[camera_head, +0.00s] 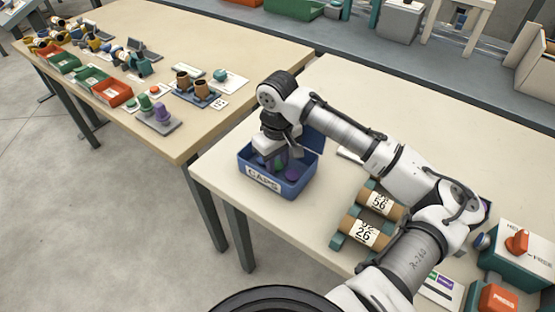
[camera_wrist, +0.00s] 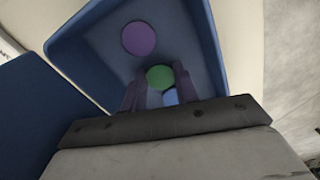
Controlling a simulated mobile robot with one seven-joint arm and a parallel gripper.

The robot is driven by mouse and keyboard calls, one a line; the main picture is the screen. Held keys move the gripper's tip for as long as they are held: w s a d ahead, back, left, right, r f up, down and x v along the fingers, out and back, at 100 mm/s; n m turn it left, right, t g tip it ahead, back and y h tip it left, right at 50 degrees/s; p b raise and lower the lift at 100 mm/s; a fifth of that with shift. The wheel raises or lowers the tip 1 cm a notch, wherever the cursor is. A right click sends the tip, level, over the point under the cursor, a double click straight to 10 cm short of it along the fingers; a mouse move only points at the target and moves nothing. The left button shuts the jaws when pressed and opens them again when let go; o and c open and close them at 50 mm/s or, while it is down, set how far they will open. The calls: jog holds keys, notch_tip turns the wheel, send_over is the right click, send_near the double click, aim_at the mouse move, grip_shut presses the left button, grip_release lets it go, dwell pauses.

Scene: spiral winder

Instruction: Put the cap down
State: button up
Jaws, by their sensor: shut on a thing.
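My gripper (camera_head: 272,160) is lowered into the blue bin (camera_head: 268,188) labelled CAPS. The bin also fills much of the wrist view (camera_wrist: 85,62). A round green cap (camera_wrist: 159,77) sits between my fingertips, and my gripper is shut on it. A purple cap (camera_wrist: 139,38) lies on the bin floor beyond my fingers; it also shows in the head view (camera_head: 292,174). A light blue piece (camera_wrist: 170,97) is partly hidden between my fingers. I cannot tell whether the green cap touches the bin floor.
Two cardboard tubes with number labels (camera_head: 381,203) lie on a teal rack right of the bin. A teal box with an orange knob (camera_head: 517,242) stands at the far right. The left table holds coloured trays (camera_head: 113,93) and tools. Bare tabletop lies behind my arm.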

aim_at(277, 165)
jog(key=shift+f, duration=0.2)
jog(key=o, duration=0.9)
jog(key=shift+o, duration=0.2)
jog(key=shift+r, duration=0.15)
notch_tip(277, 165, up, 12)
jog(key=b, duration=0.1)
jog(key=shift+r, duration=0.15)
